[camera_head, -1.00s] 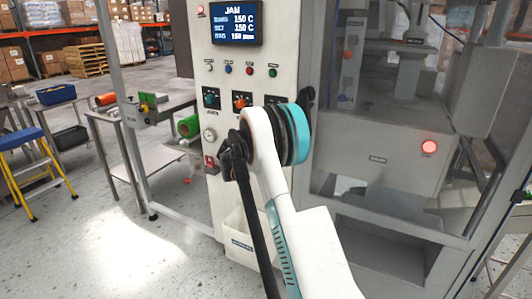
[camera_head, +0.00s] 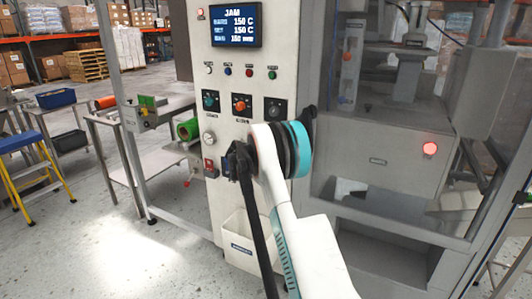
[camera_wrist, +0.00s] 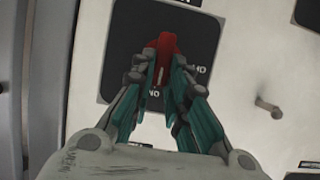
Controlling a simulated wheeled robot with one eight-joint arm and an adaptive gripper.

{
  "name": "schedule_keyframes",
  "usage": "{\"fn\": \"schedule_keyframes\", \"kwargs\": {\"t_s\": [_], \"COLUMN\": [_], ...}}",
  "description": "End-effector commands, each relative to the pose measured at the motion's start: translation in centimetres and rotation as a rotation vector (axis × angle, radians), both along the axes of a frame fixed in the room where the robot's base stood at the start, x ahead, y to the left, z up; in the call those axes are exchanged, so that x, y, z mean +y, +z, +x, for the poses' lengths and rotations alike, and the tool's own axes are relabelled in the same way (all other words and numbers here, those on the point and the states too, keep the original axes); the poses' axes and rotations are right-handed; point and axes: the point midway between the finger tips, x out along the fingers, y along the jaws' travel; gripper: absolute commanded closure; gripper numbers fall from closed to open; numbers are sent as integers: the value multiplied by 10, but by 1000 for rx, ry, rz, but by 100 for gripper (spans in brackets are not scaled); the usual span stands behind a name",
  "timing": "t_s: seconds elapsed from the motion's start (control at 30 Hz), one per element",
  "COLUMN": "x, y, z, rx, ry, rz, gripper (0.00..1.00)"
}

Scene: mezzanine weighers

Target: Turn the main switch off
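The main switch is a red handle (camera_wrist: 165,46) on a dark square plate (camera_wrist: 125,40) with white lettering in the wrist view. In the head view the red switch (camera_head: 209,163) sits low on the panel's left edge, below a round gauge. My gripper (camera_wrist: 160,68) has its two teal-lined fingertips close on either side of the handle and appears shut on it. In the head view the dark gripper (camera_head: 232,162) is just right of the switch. The fingers cover part of the handle and plate, and the setting is not clear.
Above are three rotary knobs, including an orange one (camera_head: 240,104), small buttons, and a display (camera_head: 236,26) reading JAM. A white bin (camera_head: 240,243) hangs below. Steel tables stand at left, with open floor in front.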

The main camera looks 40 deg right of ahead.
Motion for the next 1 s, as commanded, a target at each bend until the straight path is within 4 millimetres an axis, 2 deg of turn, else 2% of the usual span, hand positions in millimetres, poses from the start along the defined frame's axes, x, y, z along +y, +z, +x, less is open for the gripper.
{"fn": "schedule_keyframes", "kwargs": {"t_s": [0.27, 0.47, 1.0], "x": [1, 2, 6], "y": [0, 0, -5], "z": [1, 3, 13], "rx": [20, 98, 540], "ry": [0, 1, 1], "rz": [-8, -40, -223], "gripper": [100, 100, 100]}}
